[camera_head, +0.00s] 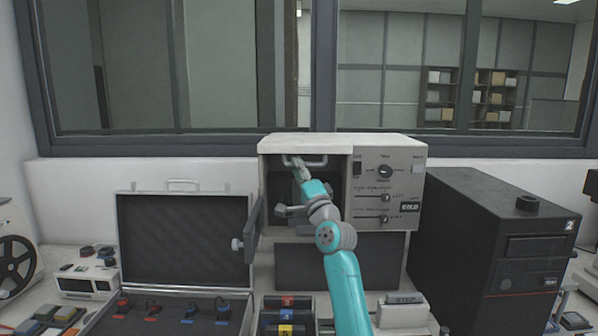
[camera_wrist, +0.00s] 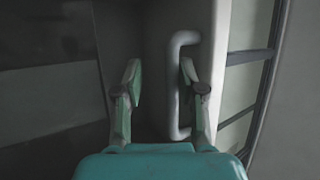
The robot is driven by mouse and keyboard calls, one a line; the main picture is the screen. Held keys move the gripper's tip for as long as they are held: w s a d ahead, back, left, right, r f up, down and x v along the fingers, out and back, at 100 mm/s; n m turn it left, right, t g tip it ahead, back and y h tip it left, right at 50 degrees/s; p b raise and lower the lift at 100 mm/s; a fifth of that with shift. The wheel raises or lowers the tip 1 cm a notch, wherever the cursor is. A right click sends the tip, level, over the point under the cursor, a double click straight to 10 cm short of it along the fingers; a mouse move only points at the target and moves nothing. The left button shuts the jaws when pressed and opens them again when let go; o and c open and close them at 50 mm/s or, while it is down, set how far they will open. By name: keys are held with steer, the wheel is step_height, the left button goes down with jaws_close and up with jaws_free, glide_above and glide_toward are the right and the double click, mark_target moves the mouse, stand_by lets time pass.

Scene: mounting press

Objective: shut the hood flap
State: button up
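The press (camera_head: 390,185) is a cream box on the bench with a dark opening at its left front. The hood flap (camera_wrist: 208,20) appears raised at the top of that opening. Its pale bar handle (camera_head: 318,161) shows there, and the handle (camera_wrist: 173,90) runs upright in the wrist view. My gripper (camera_head: 298,168) is at the handle. In the wrist view my gripper (camera_wrist: 160,78) is open, with the handle bar between the fingers, closer to the right one. Whether a finger touches the bar is unclear. My arm hides part of the opening.
A dark side door (camera_head: 253,228) with a knob stands open left of the opening. An open case (camera_head: 185,240) lies further left. A black cabinet (camera_head: 470,245) stands close on the right. Coloured items (camera_head: 288,315) and a STEP box (camera_head: 404,312) crowd the bench in front.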

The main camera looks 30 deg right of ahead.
steer(key=v, duration=1.2)
stand_by(0.6)
